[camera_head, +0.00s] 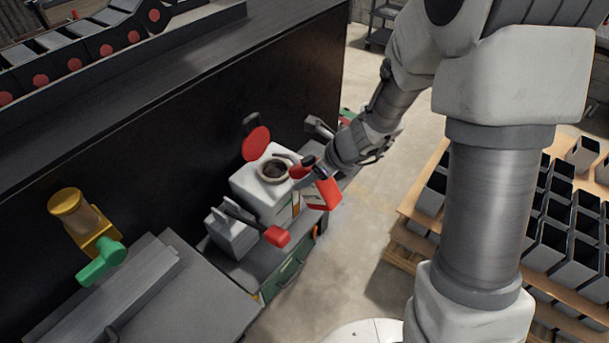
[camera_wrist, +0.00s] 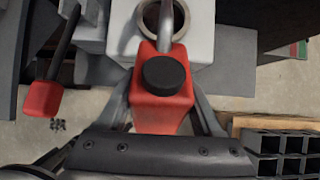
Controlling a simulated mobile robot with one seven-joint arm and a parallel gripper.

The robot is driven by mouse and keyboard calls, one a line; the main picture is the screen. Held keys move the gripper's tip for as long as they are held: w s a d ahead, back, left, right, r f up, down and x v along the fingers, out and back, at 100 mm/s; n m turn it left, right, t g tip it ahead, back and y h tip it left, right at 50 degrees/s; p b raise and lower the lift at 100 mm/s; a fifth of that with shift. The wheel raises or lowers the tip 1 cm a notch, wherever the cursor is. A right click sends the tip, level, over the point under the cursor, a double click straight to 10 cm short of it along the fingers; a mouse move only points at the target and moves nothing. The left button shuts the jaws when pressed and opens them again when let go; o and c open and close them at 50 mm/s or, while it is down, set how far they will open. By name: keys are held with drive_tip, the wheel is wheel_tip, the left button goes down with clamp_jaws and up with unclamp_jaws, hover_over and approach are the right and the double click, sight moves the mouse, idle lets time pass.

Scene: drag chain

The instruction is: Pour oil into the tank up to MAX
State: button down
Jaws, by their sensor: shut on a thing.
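The tank (camera_head: 252,188) is a pale box with a round, rimmed filler opening (camera_head: 274,163) on top. Its red round lid (camera_head: 256,144) stands open behind it. My gripper (camera_head: 316,170) is shut on a red oil can (camera_head: 326,194) just right of the tank. In the wrist view the can (camera_wrist: 160,112) sits between both fingers, with a black cap (camera_wrist: 165,75) facing the camera. Its grey spout (camera_wrist: 166,32) reaches over the rim of the opening (camera_wrist: 151,18). I cannot tell whether oil is flowing. The oil level and MAX mark are not readable.
A lever with a red handle (camera_head: 278,236) stands in front of the tank; it also shows in the wrist view (camera_wrist: 43,98). A yellow and green fitting (camera_head: 102,262) is at the left. A pallet (camera_head: 405,212) with several dark boxes stands right. Bare floor (camera_head: 355,240) lies between.

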sight(310, 158)
drive_tip(key=shift+r+g+h+p, duration=0.35)
drive_tip(key=shift+r+p, duration=0.3)
drive_tip(key=shift+p, duration=2.15)
idle(1.8)
drive_tip(key=shift+a+r+g+h+p, duration=0.15)
drive_tip(key=shift+r+g+h+p, duration=0.1)
drive_tip(key=shift+r+h+p, duration=0.15)
drive_tip(key=shift+r, duration=0.2)
drive_tip(key=shift+w, duration=0.1)
idle(2.3)
drive_tip(key=shift+a+r+g+h, duration=0.15)
drive_tip(key=shift+r+g+h, duration=0.05)
drive_tip(key=shift+g+h, duration=0.15)
drive_tip(key=shift+r, duration=0.35)
